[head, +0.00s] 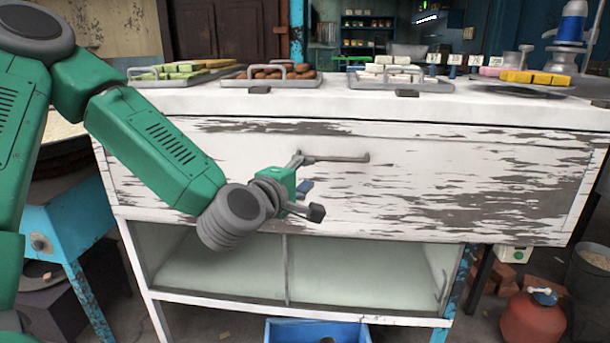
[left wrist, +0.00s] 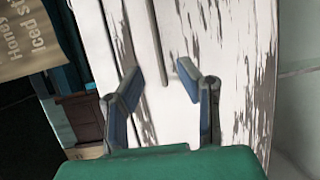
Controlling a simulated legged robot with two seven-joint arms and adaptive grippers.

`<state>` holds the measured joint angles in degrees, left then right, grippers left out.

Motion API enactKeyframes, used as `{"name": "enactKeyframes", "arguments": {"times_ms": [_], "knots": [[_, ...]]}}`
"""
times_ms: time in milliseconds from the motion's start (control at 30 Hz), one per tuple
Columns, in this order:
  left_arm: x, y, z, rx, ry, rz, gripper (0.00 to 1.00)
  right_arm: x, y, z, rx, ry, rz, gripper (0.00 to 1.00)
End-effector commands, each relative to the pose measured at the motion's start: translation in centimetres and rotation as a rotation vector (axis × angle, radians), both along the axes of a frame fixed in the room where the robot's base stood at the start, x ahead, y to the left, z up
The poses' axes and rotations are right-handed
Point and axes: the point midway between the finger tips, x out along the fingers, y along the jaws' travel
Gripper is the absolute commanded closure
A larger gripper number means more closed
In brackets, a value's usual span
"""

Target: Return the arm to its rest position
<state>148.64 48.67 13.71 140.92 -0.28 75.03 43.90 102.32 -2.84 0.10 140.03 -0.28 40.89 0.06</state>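My left arm (head: 165,150), green with grey joints, comes in from the left in the head view. Its gripper (head: 308,187) is in front of the white drawer front (head: 430,185), close to the metal drawer handle (head: 340,158). In the left wrist view the gripper (left wrist: 159,76) has its two blue-lined fingers well apart, with nothing held between them. The peeling white drawer front (left wrist: 215,40) fills the space beyond the fingers. I cannot tell whether a finger touches the handle. My right gripper is not in view.
The cabinet top (head: 300,102) carries trays of food, yellow blocks (head: 535,77) and a blue-topped device (head: 571,25). Below are an open shelf (head: 360,270), a blue crate (head: 290,331) and a red jug (head: 533,318). A blue stand (head: 70,235) is at the left.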

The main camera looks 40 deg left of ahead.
Motion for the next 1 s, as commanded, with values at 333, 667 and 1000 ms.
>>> {"name": "enactKeyframes", "arguments": {"times_ms": [333,667,1000], "knots": [[0.0,0.2,-0.1,-0.002,0.0,0.0,0.69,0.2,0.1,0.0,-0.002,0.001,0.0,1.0],[-0.7,-2.9,-7.0,0.202,0.205,-0.128,0.69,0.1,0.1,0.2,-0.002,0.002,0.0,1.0],[-13.0,-8.8,-28.7,0.805,0.824,-0.723,0.69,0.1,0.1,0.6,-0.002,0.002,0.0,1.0]]}}
